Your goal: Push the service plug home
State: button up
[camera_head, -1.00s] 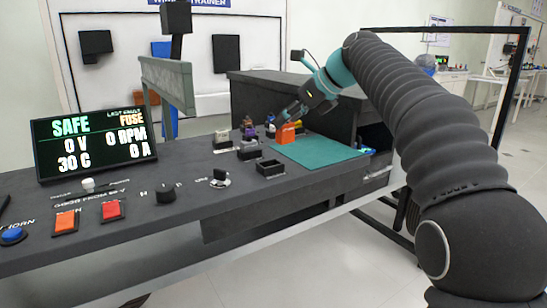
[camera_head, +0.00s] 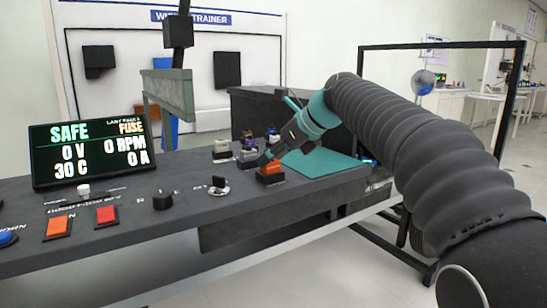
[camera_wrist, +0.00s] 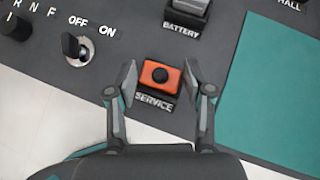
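My gripper (camera_wrist: 160,82) has one finger on each side of the plug. The fingers look slightly parted from it, with a narrow gap clearest on the left. My gripper (camera_head: 266,160) reaches down from the upper right in the head view.
A BATTERY block (camera_wrist: 186,20) stands just behind the socket. An OFF/ON key switch (camera_wrist: 76,46) is to the left. A green mat (camera_wrist: 285,95) lies to the right. Several other plugs stand in a row behind. The display (camera_head: 90,150) reads SAFE, 0 V.

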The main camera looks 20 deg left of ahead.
jog(key=shift+o, duration=1.2)
jog(key=shift+r, duration=0.1)
jog(key=p+v, duration=0.2)
jog(key=v, duration=1)
